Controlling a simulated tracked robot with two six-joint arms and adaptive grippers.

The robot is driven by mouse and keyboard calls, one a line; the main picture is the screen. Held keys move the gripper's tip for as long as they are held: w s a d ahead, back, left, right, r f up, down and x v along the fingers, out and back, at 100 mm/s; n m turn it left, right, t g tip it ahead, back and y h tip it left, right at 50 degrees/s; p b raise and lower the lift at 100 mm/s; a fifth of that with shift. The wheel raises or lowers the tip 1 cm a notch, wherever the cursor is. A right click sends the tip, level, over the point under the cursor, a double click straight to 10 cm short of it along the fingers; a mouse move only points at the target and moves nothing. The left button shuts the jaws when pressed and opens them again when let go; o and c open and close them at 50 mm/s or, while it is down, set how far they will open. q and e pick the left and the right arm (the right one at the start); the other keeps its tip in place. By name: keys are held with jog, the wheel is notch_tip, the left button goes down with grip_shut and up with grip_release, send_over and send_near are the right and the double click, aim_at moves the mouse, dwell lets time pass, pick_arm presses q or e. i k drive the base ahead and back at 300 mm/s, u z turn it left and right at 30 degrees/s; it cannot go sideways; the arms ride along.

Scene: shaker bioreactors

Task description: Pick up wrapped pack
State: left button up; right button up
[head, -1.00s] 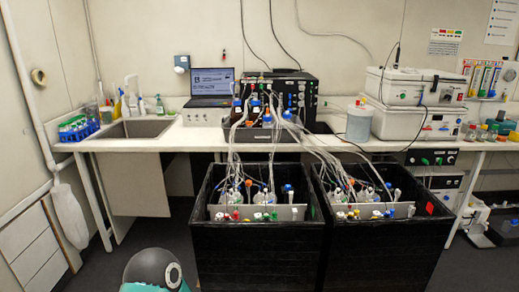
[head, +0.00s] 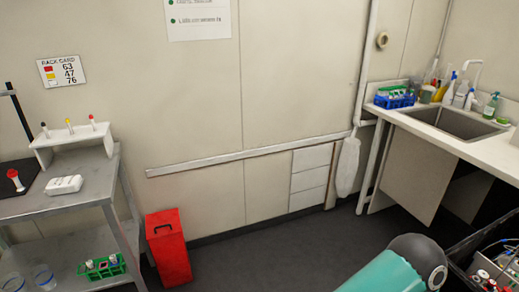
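A small white pack-like item (head: 64,184) lies on the top shelf of the grey metal cart (head: 90,204) at the left of the head view. It may be the wrapped pack, but it is too small to tell the wrapping. It lies in front of a white rack. Neither of my grippers is in view. Only a teal and dark part of my own arm shows at the bottom right, far from the cart.
The white rack (head: 80,143) holds several coloured-cap tubes. A red bin (head: 168,246) stands beside the cart. A green tube rack (head: 101,267) sits on the lower shelf. The sink bench (head: 475,149) and a black tub are at right. Dark floor (head: 270,262) between is clear.

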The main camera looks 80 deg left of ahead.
aim_at(66, 185)
jog(key=z, duration=0.1)
jog(key=i, duration=0.2)
jog(key=u, duration=2.65)
jog(key=i, duration=0.25)
jog(key=u, duration=1.95)
jog(key=k, duration=0.55)
jog(key=u, duration=0.5)
jog(key=i, duration=1.65)
jog(key=z, duration=0.45)
